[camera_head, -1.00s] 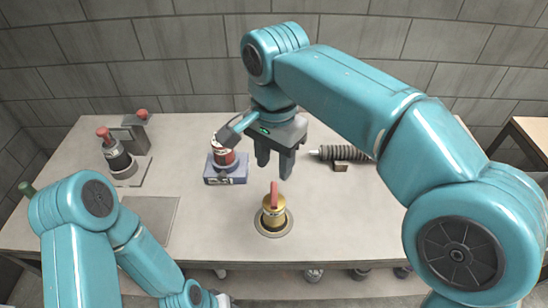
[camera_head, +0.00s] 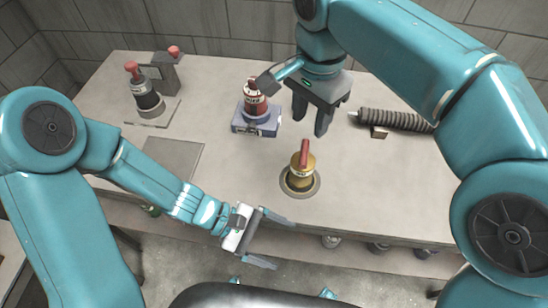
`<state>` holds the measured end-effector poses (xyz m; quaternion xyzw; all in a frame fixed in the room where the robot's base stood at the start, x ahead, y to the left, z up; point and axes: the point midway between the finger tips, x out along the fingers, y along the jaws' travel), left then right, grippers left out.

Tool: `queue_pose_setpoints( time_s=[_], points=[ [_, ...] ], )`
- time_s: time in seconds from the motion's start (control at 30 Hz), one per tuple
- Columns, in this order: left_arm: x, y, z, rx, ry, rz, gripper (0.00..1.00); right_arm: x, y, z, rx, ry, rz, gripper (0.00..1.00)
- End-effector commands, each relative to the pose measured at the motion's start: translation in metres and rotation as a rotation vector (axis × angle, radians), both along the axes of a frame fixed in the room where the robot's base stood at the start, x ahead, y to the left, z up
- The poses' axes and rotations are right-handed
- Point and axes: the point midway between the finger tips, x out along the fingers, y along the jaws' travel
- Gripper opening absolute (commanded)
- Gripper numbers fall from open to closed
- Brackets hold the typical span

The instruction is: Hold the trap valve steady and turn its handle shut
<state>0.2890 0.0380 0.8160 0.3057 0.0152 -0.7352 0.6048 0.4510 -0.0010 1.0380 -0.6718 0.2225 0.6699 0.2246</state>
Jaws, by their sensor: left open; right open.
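The brass-coloured valve (camera_head: 298,178), which I take for the trap valve, stands in a round collar at the table's front middle. Its red handle (camera_head: 304,153) points up in the picture, away from me. My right gripper (camera_head: 310,128) is open and empty, pointing down above the table just behind the handle, apart from it in the picture. My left gripper (camera_head: 284,243) is open and empty, in front of the table's front edge, below and a little left of the valve. Its fingers point right. Neither gripper appears to touch the valve.
A red device on a blue base (camera_head: 256,122) stands behind and left of the valve. A ribbed dark cylinder (camera_head: 395,120) lies at right. A dark red-topped device (camera_head: 145,95) and a grey block (camera_head: 163,75) are at back left. A flat panel (camera_head: 165,160) lies at left.

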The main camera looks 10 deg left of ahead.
Motion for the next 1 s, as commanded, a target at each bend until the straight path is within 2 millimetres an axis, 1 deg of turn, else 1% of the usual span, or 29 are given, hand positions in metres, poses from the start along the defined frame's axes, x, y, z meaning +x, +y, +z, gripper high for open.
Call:
queue_pose_setpoints(
  time_s=[0.03,0.07,0.1,0.2,0.3,0.37,0.43,0.53,0.67,0.77,1.0],
  points=[
    [0.015,-0.005,0.020,-0.078,0.035,0.101,0.88,0.001,0.000,-0.001,-0.001,0.001,0.000,0.43],
    [0.025,-0.008,0.032,-0.130,0.058,0.166,0.88,0.001,0.000,-0.001,-0.001,0.001,0.000,0.43],
    [0.040,-0.010,0.049,-0.200,0.081,0.248,0.88,0.001,0.000,-0.001,-0.001,0.001,0.000,0.43],
    [0.073,-0.006,0.086,-0.363,0.114,0.431,0.88,0.002,0.000,-0.001,-0.002,0.001,0.000,0.43],
    [0.099,0.005,0.110,-0.483,0.148,0.575,0.88,0.003,0.000,-0.001,-0.002,0.001,0.000,0.43],
    [0.110,0.011,0.115,-0.527,0.182,0.645,0.88,0.003,0.000,-0.001,-0.002,0.001,0.000,0.43],
    [0.118,0.017,0.116,-0.558,0.224,0.706,0.88,0.003,0.000,-0.001,-0.002,0.001,0.000,0.43],
    [0.124,0.021,0.112,-0.575,0.263,0.752,0.88,0.003,0.000,-0.001,-0.002,0.001,0.000,0.43],
    [0.125,0.022,0.099,-0.579,0.276,0.763,0.88,0.003,0.000,-0.001,-0.001,0.001,0.000,0.43],
    [0.124,0.022,0.080,-0.578,0.279,0.763,0.88,0.003,0.000,-0.001,-0.001,0.001,0.000,0.43],
    [0.124,0.022,0.028,-0.577,0.277,0.762,0.88,0.003,0.000,-0.001,-0.001,0.001,0.000,0.43]
  ],
)
